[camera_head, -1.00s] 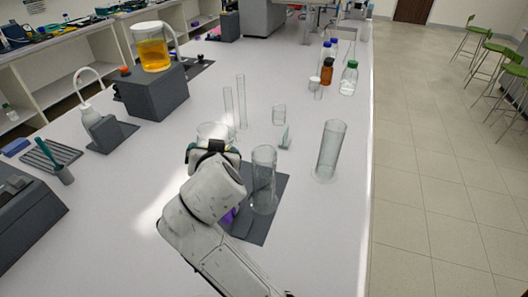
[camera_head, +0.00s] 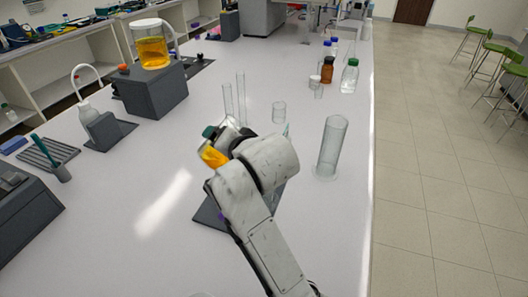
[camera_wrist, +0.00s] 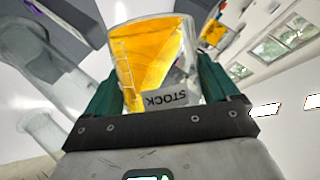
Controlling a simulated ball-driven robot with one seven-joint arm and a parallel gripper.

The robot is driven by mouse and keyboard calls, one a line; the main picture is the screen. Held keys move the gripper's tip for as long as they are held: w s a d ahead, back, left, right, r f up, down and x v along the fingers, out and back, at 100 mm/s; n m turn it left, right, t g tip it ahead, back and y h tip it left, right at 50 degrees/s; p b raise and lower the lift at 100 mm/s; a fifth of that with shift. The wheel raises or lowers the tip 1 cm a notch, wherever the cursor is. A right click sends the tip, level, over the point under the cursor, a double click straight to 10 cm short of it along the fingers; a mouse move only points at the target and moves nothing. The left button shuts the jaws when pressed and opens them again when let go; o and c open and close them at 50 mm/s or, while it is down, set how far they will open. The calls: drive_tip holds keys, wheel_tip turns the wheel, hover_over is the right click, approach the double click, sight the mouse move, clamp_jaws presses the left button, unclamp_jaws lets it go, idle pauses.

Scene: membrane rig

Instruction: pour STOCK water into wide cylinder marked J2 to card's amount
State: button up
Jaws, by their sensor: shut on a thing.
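My gripper (camera_head: 218,143) is shut on a clear glass vessel of amber liquid (camera_head: 213,157), held tilted above the bench. In the wrist view the vessel (camera_wrist: 150,60) sits between the green fingers (camera_wrist: 160,88), and its label reads STOCK. The liquid lies slanted in it; I see no clear stream. A tall wide clear cylinder (camera_head: 331,147) stands upright to the right of my arm. The other wide cylinder, on the dark mat (camera_head: 207,214), is hidden behind my arm in the head view. No J2 mark is readable. A small card (camera_head: 286,130) shows partly behind my wrist, unreadable.
Two thin cylinders (camera_head: 241,99) and a small beaker (camera_head: 279,112) stand beyond my gripper. Bottles (camera_head: 349,76) stand farther back. A dark block (camera_head: 150,90) bears a beaker of amber liquid (camera_head: 152,50).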

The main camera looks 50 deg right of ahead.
drive_tip(key=shift+d+f+m+t+y+b, duration=0.1)
drive_tip(key=shift+f+m+t+y+b, duration=0.35)
drive_tip(key=shift+m+y+b, duration=0.7)
drive_tip(key=shift+s+d+r+m+t+b, duration=0.15)
drive_tip(key=shift+r+m+t+b, duration=0.1)
drive_tip(key=shift+r+b, duration=0.4)
idle(1.9)
drive_tip(key=shift+s+d+r+m+t+y+p, duration=0.35)
drive_tip(key=shift+d+r+m, duration=0.2)
drive_tip(key=shift+d+m, duration=0.25)
idle(1.2)
drive_tip(key=shift+w+a+f+n+b, duration=0.2)
drive_tip(key=shift+a+f+n, duration=0.15)
drive_tip(key=shift+a, duration=0.05)
drive_tip(key=shift+w+a+f+n+b, duration=0.2)
drive_tip(key=shift+a+f+n, duration=0.1)
drive_tip(key=shift+a+n, duration=0.1)
drive_tip(key=shift+a+f+n+g+h+p, duration=0.25)
drive_tip(key=shift+n+g+h+p, duration=0.4)
drive_tip(key=shift+h+p, duration=0.2)
drive_tip(key=shift+w+r+n+h+p, duration=0.1)
drive_tip(key=shift+r+n+h+p, duration=0.25)
drive_tip(key=shift+p, duration=0.4)
drive_tip(key=shift+f+n+g, duration=0.2)
drive_tip(key=shift+n+g, duration=0.1)
drive_tip(key=shift+n, duration=0.05)
